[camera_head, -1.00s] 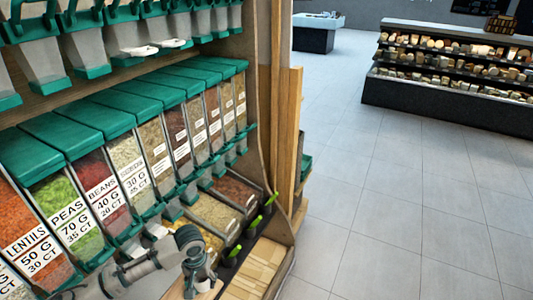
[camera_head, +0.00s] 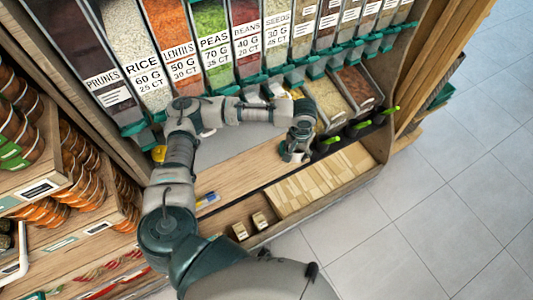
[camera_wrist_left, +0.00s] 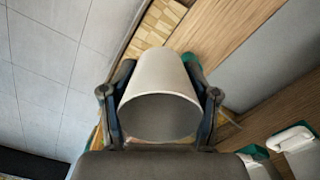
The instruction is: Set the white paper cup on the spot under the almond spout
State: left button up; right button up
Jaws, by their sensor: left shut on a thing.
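The white paper cup (camera_wrist_left: 163,75) fills the middle of the left wrist view, its open mouth toward the camera. My left gripper (camera_wrist_left: 160,101) is shut on it, one finger on each side. In the head view my left gripper (camera_head: 297,148) hangs above the wooden ledge, in front of the dispenser row and just left of the green-handled scoops. The cup is hard to make out there. Dispenser spouts (camera_head: 255,83) run along the bottom of the bins. I cannot read an almond label, so I cannot tell which spout it is. My right gripper is not in view.
Labelled bins include rice (camera_head: 131,45), peas (camera_head: 212,35) and beans (camera_head: 246,40). Black holders with green-handled scoops (camera_head: 358,128) stand right of the gripper. The wooden ledge (camera_head: 235,165) has bare room left of it. Jars (camera_head: 20,140) fill shelves at far left.

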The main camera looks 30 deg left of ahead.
pick_arm(q)
jog(key=s+a+f+n, duration=0.3)
jog(key=s+f+n, duration=0.3)
jog(key=s+f, duration=0.3)
jog(key=s+a+f+n, duration=0.3)
jog(key=s+f+n, duration=0.3)
jog(key=f, duration=0.5)
send_over(257, 173)
notch_tip(257, 173, down, 2)
jog(key=shift+a+b, duration=0.1)
jog(key=shift+b, duration=0.3)
notch_tip(257, 173, down, 4)
jog(key=shift+r, duration=0.25)
jog(key=o, duration=0.8)
